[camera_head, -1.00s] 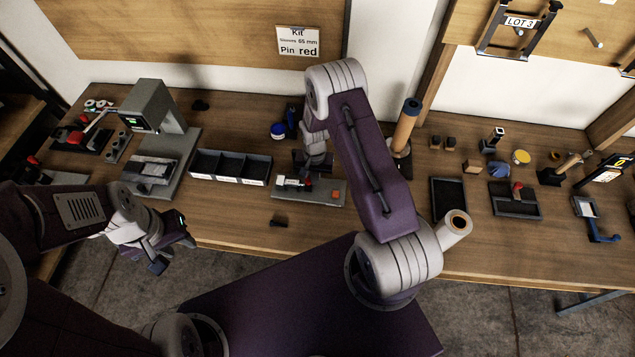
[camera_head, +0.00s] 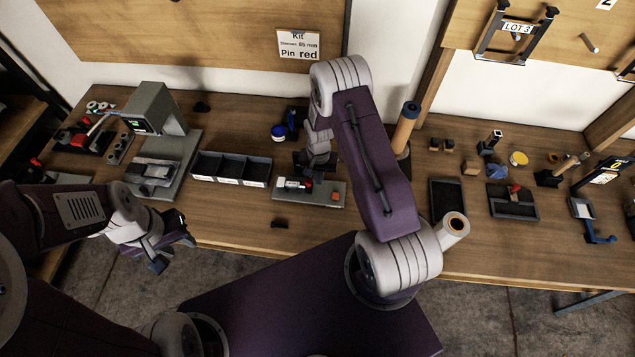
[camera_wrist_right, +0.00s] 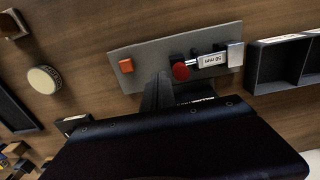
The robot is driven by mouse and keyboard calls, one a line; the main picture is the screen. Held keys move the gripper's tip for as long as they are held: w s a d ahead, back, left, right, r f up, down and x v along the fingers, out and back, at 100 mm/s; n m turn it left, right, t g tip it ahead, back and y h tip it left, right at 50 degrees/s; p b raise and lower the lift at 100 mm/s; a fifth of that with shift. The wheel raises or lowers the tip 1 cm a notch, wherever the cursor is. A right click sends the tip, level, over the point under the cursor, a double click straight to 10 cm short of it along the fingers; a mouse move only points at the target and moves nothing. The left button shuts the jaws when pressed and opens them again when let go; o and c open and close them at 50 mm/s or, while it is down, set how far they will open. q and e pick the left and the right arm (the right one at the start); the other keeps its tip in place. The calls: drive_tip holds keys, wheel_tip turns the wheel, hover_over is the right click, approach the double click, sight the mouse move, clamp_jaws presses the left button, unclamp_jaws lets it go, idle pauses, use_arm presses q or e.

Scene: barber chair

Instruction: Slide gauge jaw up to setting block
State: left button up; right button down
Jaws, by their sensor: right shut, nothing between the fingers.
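The gauge is a flat grey plate (camera_head: 322,199) on the bench, with an orange block (camera_head: 335,196) at its right end. In the right wrist view the gauge plate (camera_wrist_right: 205,37) carries the orange block (camera_wrist_right: 127,65), a red knob (camera_wrist_right: 180,71), a block labelled 50 mm (camera_wrist_right: 211,59) and a silver end block (camera_wrist_right: 235,54). The knob sits close beside the labelled block; contact is unclear. My right gripper (camera_wrist_right: 158,88) is shut and empty, its fingers over the plate's edge between orange block and knob. My left gripper (camera_head: 172,252) appears open and empty, off the bench's front edge.
A divided black bin (camera_head: 231,168) stands left of the gauge, and a grey press stand (camera_head: 180,170) is further left. A blue-lidded jar (camera_head: 278,131) is behind. Black trays (camera_head: 447,198) lie right.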

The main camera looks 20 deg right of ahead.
wheel_tip(320, 180, up, 6)
drive_tip(key=p, duration=0.3)
drive_tip(key=shift+p, duration=0.4)
